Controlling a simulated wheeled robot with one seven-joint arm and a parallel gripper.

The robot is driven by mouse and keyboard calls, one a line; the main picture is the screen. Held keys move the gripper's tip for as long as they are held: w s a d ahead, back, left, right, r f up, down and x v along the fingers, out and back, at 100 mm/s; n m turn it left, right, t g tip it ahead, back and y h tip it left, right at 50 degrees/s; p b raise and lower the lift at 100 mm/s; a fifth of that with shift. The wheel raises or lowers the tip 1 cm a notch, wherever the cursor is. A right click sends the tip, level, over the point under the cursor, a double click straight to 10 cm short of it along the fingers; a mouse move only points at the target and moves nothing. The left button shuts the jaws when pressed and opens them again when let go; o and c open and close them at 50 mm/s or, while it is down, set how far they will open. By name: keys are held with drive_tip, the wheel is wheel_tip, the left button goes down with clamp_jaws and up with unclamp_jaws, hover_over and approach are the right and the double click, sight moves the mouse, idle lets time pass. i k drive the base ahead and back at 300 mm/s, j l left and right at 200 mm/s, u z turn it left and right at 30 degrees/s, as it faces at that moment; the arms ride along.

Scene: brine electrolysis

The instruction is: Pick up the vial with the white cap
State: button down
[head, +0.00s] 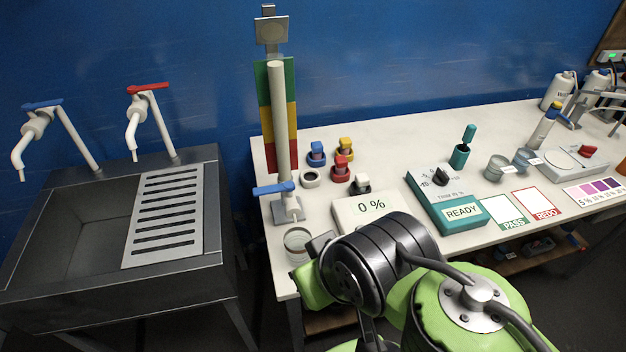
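A small white-capped piece (361,183), which looks like the vial with the white cap, stands at the back edge of the box reading "0 %" (366,209). Its lower part is hidden. To its left is a white ring holder (311,178) that looks empty. Behind are coloured holders with a blue-capped (317,150), a yellow-capped (346,144) and a red-capped (341,172) vial. My dark and green arm links fill the bottom middle, in front of the box. My gripper's fingers cannot be made out.
A tap column with a blue lever (283,140) stands left of the vials, with a clear glass cup (298,240) in front. A teal READY box (447,205) stands right. A sink (80,225) is far left.

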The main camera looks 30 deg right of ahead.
sight(362, 180)
drive_tip(key=l+u, duration=0.3)
drive_tip(key=l, duration=0.15)
drive_tip(key=k+l+u, duration=0.1)
drive_tip(key=l+u, duration=0.2)
drive_tip(key=k+l+u, duration=0.1)
drive_tip(key=l+u, duration=0.2)
drive_tip(key=l, duration=0.2)
drive_tip(key=k+l+u, duration=0.15)
drive_tip(key=l+u, duration=0.15)
drive_tip(key=l, duration=0.1)
